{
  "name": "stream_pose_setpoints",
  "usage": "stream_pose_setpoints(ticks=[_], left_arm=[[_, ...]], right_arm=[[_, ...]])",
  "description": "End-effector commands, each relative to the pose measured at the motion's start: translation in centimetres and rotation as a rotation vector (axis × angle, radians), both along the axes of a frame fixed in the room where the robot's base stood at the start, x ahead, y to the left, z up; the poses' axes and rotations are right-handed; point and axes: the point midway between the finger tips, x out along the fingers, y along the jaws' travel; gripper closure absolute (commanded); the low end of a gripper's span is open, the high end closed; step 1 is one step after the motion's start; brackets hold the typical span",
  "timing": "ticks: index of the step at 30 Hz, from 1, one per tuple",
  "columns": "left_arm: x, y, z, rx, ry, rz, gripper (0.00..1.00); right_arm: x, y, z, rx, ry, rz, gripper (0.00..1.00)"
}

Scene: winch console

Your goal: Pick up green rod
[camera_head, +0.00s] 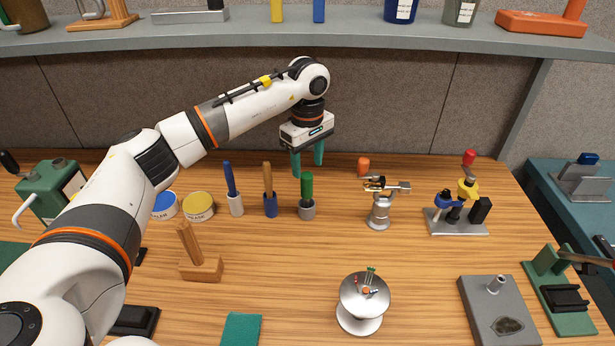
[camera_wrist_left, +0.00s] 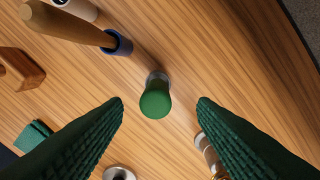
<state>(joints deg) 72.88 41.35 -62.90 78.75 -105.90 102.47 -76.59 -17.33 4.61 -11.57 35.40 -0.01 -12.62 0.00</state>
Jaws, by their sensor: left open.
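The green rod (camera_head: 306,186) stands upright in a grey round holder (camera_head: 307,210) on the wooden table. In the left wrist view the green rod (camera_wrist_left: 155,100) shows from above, between and beyond my two green fingertips. My left gripper (camera_head: 307,168) points down, open and empty, just above and behind the rod in the head view. Its fingers (camera_wrist_left: 160,105) do not appear to touch the rod. My right gripper is not in view.
A wooden rod in a blue holder (camera_head: 270,205) and a blue rod in a white holder (camera_head: 234,200) stand to the left. An orange cylinder (camera_head: 363,166) and a metal clamp stand (camera_head: 379,210) are to the right. A shelf (camera_head: 290,40) runs behind. Table front of the rod is clear.

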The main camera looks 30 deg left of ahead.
Motion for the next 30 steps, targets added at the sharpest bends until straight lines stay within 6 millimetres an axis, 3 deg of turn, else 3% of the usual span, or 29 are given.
stream_pose_setpoints(ticks=[15, 24, 30], left_arm=[[-0.2, 0.0, -6.4, 0.000, 0.004, 0.001, 0.48], [-0.2, 0.0, -7.2, 0.001, 0.002, 0.000, 0.48], [-0.2, 0.0, -7.1, 0.001, 0.002, 0.000, 0.79]], right_arm=[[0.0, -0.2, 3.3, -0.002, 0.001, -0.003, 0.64], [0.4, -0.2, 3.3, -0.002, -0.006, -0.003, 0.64], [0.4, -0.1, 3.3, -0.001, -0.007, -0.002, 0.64]])
